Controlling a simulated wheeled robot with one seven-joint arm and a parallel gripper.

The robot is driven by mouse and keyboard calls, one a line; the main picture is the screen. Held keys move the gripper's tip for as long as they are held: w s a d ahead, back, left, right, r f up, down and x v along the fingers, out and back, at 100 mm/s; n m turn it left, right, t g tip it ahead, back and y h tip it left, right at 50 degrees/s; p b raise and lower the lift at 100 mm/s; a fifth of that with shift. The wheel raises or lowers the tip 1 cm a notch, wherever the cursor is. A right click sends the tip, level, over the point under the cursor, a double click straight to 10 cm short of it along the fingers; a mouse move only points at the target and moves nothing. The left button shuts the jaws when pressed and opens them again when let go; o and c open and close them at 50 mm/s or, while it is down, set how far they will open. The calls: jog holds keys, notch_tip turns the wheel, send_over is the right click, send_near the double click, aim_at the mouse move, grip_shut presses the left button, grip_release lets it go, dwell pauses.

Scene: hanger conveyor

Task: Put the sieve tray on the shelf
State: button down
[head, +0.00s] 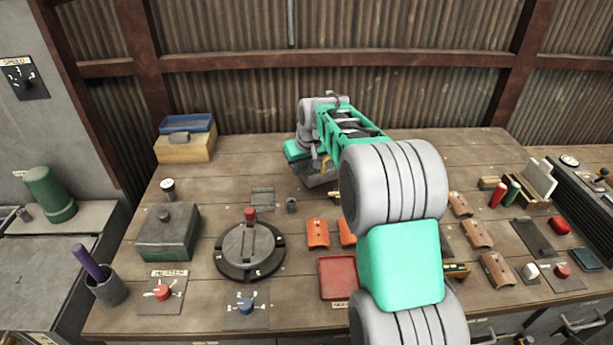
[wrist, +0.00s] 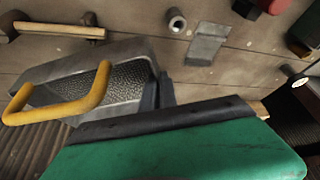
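The sieve tray (wrist: 110,80) is a grey metal tray with a mesh floor and a yellow loop handle, at the left of the wrist view. In the head view the sieve tray (head: 320,181) shows partly under my arm, near the back middle of the bench. My gripper (wrist: 157,92) has its dark fingers close together at the tray's near end wall and looks shut on it. In the head view my gripper's fingertips are hidden by the arm. Whether the tray touches the bench is unclear. I cannot identify a shelf for certain.
A wooden box (head: 186,150) with a blue bin (head: 190,124) on it stands at the back left. A metal cylinder (head: 291,205) and grey block (head: 262,198) lie in front of the tray. A round black fixture (head: 249,266) stands nearer. The back-left-middle bench is clear.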

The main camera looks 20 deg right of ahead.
jog(key=p, duration=0.2)
send_over(300, 186)
jog(key=s, duration=0.2)
jog(key=f, duration=0.5)
jog(key=shift+d+f, duration=0.2)
jog(key=f+p, duration=0.1)
jog(key=f, duration=0.2)
jog(key=shift+w+f, duration=0.15)
jog(key=shift+w, duration=0.05)
jog(key=shift+f, duration=0.1)
jog(key=shift+f, duration=0.1)
jog(key=c, duration=2.1)
grip_release()
jog(key=shift+f, duration=0.2)
jog(key=shift+c, duration=0.2)
jog(key=o, duration=0.5)
jog(key=shift+c, duration=0.2)
jog(key=shift+r, duration=0.15)
